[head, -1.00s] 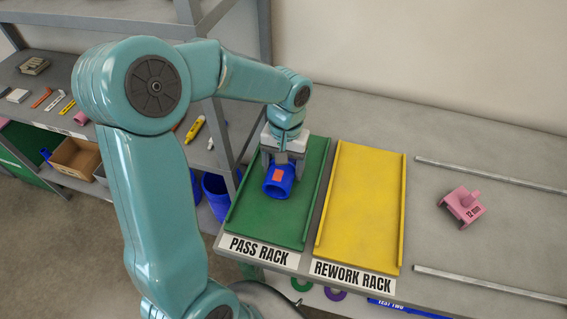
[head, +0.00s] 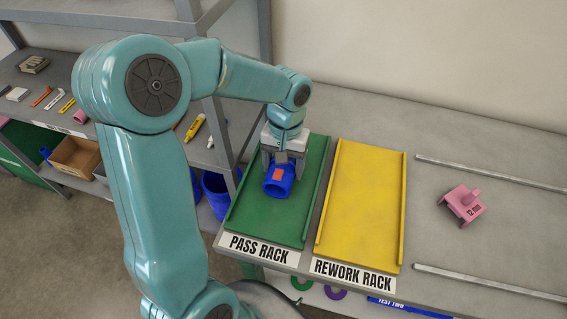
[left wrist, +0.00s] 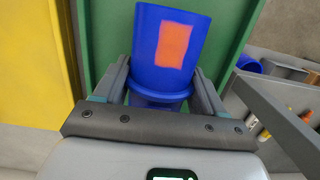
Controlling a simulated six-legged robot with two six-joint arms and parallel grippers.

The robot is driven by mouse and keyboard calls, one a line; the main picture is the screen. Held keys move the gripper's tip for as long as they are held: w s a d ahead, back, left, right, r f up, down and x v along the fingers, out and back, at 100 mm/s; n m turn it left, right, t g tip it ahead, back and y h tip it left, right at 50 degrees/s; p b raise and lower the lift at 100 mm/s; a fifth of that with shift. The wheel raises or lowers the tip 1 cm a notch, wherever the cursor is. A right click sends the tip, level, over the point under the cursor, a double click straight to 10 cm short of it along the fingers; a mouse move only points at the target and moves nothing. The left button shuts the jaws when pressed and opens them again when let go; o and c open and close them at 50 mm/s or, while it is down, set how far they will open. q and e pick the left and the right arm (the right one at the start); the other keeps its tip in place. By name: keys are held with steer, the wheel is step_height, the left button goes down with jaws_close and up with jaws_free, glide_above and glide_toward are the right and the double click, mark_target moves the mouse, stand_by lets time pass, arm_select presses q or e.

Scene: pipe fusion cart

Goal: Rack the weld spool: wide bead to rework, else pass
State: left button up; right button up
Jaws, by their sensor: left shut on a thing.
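The weld spool is a blue pipe piece (head: 279,180) with an orange-red patch on its side. It is at the green pass rack (head: 265,222), toward the middle of its length. My left gripper (head: 277,160) is shut on the spool from above. In the left wrist view the spool (left wrist: 150,50) sits between the two fingers, with a raised ring near them and the green rack behind. I cannot tell whether the spool rests on the rack. The yellow rework rack (head: 360,205) is empty. My right gripper is not in view.
A pink block marked 12 (head: 462,205) lies on the grey bench between two metal rails (head: 490,174). A shelf post (head: 222,150) stands close left of the pass rack. Shelves at left hold a cardboard box (head: 76,156), blue bins and small tools.

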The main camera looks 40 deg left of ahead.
arm_select(q)
steer(key=shift+f, duration=0.15)
steer(key=o, duration=1.2)
step_height(320, 180, up, 16)
steer(key=w+p, duration=0.1)
steer(key=shift+w+a, duration=0.4)
steer(key=shift+a, duration=0.05)
steer(key=shift+s, duration=0.15)
